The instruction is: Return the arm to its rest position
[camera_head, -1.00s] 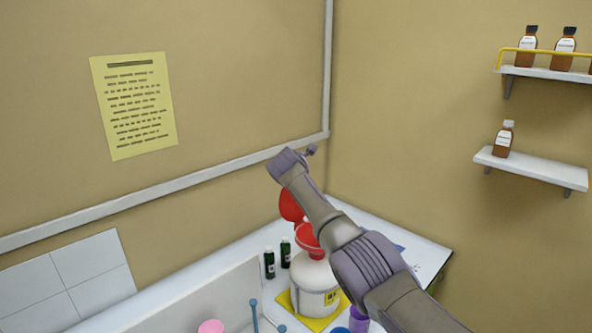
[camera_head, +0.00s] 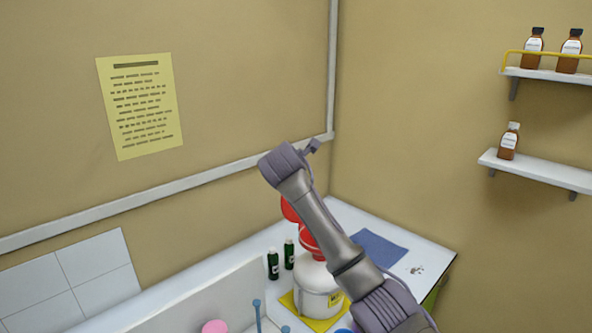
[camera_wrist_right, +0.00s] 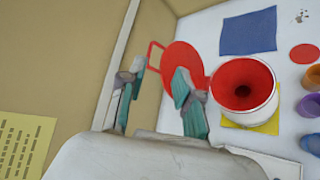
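My right arm comes in from the lower right of the head view and reaches up in front of the white container with the red funnel. Its far end, with a small part of my right gripper (camera_head: 312,147), is raised above the counter before the wall. In the right wrist view the gripper (camera_wrist_right: 157,78) has its two fingers apart, with nothing between them. Behind the fingers are the red lid (camera_wrist_right: 186,58) and the red funnel (camera_wrist_right: 243,84). My left gripper is not in view.
The white container (camera_head: 317,284) stands on a yellow mat (camera_head: 319,322). Two dark green bottles (camera_head: 273,265) stand beside it. A blue cloth (camera_head: 382,247) lies on the counter's right part. Shelves (camera_head: 537,167) with brown bottles hang on the right wall. Several coloured cups (camera_wrist_right: 307,105) show in the wrist view.

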